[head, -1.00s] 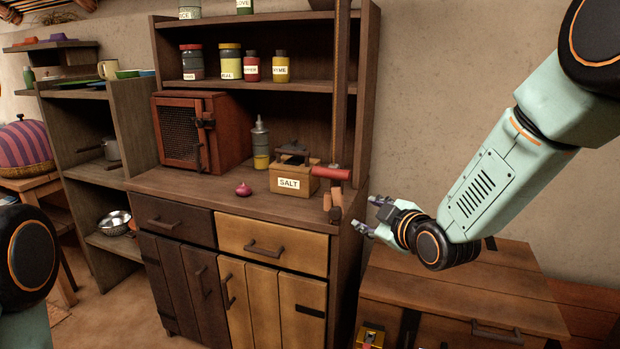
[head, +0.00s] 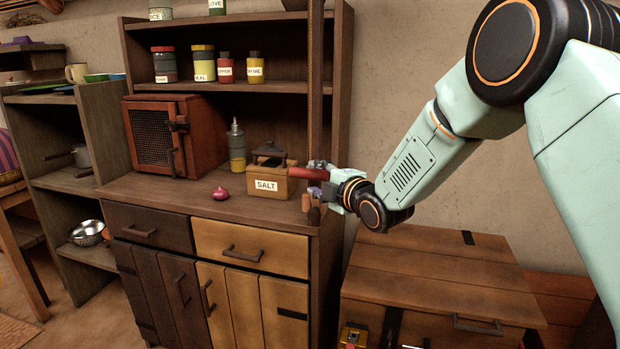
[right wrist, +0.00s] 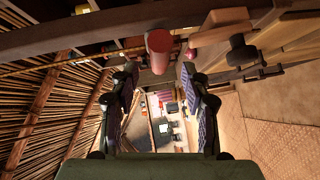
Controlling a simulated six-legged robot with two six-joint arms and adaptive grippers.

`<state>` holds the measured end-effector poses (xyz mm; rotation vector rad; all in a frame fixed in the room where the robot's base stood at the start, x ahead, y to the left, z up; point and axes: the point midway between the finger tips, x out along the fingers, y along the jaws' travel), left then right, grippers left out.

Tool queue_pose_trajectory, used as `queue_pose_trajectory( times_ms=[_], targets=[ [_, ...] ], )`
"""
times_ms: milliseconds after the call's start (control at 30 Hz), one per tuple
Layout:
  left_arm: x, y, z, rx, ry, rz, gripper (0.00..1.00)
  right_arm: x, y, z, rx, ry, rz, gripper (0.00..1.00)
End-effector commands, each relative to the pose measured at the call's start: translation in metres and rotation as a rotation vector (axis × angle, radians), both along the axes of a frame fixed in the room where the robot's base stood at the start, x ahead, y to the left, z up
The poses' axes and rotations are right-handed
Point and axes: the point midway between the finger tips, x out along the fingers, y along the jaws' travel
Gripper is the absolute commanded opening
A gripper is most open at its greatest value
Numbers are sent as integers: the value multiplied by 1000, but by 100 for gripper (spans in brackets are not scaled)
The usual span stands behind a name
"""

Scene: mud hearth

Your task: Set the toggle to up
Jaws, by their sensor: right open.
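The toggle appears to be a red cylindrical handle (head: 305,173) by the dark upright post at the right end of the wooden hutch. It sticks out roughly level, and its mount is partly hidden. My right gripper (head: 319,177) is open at the handle's right end. In the right wrist view the red handle (right wrist: 158,50) shows between and just ahead of the two open fingertips (right wrist: 159,70). I cannot tell whether a finger touches it. My left gripper is out of view.
A wooden salt box (head: 267,184) stands just left of the handle, with a red onion (head: 221,193) and a bottle (head: 236,146) farther left. A wooden chest (head: 440,270) stands below my right arm. The wall side above the chest is clear.

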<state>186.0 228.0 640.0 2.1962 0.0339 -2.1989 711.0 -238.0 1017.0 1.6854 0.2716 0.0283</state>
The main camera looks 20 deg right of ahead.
Motion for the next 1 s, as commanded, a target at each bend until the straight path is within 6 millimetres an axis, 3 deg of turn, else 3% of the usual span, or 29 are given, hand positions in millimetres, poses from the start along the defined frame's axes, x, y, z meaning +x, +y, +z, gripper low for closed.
queue_pose_trajectory(
  times_ms=[233, 633, 1000],
  targets=[
    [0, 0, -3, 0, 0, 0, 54, 26, 8, -4, -1, 0, 3, 47],
    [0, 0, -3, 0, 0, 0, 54, 31, 9, -4, 1, 1, 3, 47],
    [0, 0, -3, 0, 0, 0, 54, 31, 9, -5, 1, 2, 2, 16]
  ],
)
